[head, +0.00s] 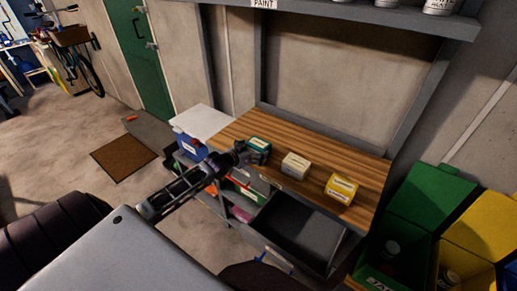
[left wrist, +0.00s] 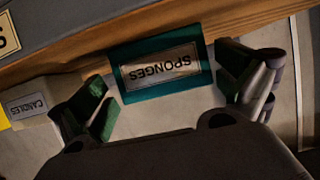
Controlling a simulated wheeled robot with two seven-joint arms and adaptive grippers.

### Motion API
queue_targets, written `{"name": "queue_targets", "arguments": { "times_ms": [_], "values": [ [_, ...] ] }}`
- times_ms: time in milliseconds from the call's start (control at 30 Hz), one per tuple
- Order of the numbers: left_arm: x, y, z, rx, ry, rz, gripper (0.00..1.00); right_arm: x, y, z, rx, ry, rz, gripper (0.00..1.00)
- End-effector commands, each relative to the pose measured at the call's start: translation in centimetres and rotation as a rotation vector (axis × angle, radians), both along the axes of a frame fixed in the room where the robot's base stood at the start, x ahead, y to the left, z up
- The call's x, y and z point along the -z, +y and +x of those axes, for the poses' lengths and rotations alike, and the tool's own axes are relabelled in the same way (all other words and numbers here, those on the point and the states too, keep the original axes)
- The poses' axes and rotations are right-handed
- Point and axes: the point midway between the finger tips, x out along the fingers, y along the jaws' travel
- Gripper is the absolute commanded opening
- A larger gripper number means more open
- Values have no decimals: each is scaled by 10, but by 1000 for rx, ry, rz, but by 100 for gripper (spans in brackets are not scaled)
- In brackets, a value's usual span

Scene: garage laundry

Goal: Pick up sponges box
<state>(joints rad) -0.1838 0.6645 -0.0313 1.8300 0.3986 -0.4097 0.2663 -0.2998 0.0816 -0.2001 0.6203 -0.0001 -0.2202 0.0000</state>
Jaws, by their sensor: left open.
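The sponges box (head: 259,144) is a small teal box near the left end of the wooden worktop. In the left wrist view, the sponges box (left wrist: 158,70) shows its white label, upside down, between my open fingers. My left gripper (head: 246,154) is open at the box's near left side. In the left wrist view, my left gripper (left wrist: 165,95) has one green-padded finger on each side of the box, with a gap on both sides. The fingers do not visibly touch the box. My right gripper is not in view.
A whitish candles box (head: 295,166) stands right of the sponges box, and a yellow box (head: 341,188) farther right. An open dark drawer (head: 300,228) juts out below the worktop (head: 325,160). Green (head: 428,198) and yellow bins stand at the right.

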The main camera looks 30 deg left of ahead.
Motion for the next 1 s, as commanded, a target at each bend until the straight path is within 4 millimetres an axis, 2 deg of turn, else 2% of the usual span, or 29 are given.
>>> {"name": "queue_targets", "arguments": {
  "times_ms": [600, 1000],
  "values": [
    [15, -1, 37, 1, -1, 0, 100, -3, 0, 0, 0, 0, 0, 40],
    [17, -1, 40, 1, 0, 1, 100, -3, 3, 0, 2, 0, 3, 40]
  ]
}}
